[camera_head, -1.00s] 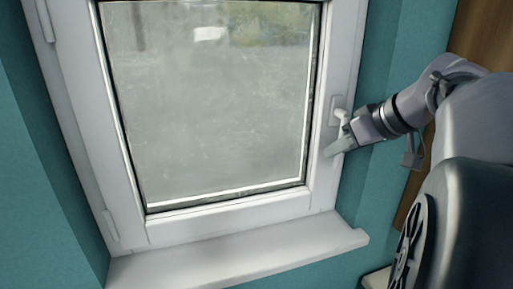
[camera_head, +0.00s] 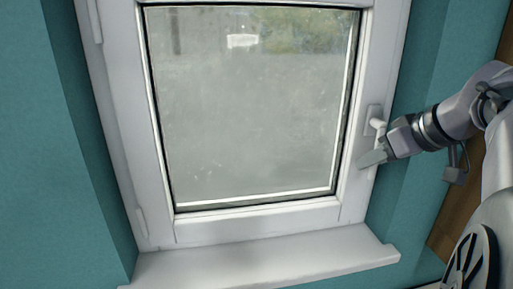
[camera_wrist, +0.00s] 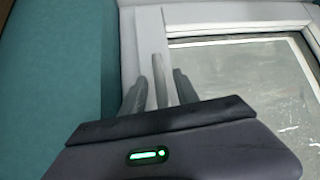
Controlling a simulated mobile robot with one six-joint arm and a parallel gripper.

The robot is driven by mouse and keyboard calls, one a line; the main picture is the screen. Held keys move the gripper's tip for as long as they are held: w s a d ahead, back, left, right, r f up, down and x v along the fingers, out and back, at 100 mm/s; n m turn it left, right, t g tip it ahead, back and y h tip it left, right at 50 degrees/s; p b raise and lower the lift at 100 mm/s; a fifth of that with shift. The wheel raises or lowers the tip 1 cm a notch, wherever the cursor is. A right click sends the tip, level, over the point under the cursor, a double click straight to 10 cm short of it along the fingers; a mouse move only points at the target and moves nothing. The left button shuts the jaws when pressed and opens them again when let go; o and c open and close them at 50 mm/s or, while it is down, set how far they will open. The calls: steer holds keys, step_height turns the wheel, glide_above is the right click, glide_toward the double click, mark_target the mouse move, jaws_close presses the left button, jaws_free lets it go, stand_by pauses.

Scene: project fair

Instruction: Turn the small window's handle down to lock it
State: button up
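The small white window (camera_head: 256,222) is closed in its frame, with its handle (camera_head: 377,124) on the right side of the sash. My gripper (camera_head: 374,157) is at the handle, coming in from the right; it hides most of the lever, so the handle's exact angle is hard to tell. In the wrist view the light handle (camera_wrist: 160,75) stands between the two dark fingers of my gripper (camera_wrist: 160,88). The fingers are apart, with narrow gaps showing on both sides of the handle. Contact is not clear.
A white sill (camera_head: 265,258) juts out below the window. Teal walls (camera_head: 60,150) flank it on both sides. A brown wooden panel (camera_head: 450,215) stands at the right behind my arm. Hinges line the window's left side.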

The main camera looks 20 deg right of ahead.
steer(key=p+v, duration=0.6)
steer(key=v, duration=1.1)
steer(key=shift+p, duration=0.4)
steer(key=shift+s+a+r, duration=0.1)
steer(key=shift+a, duration=0.1)
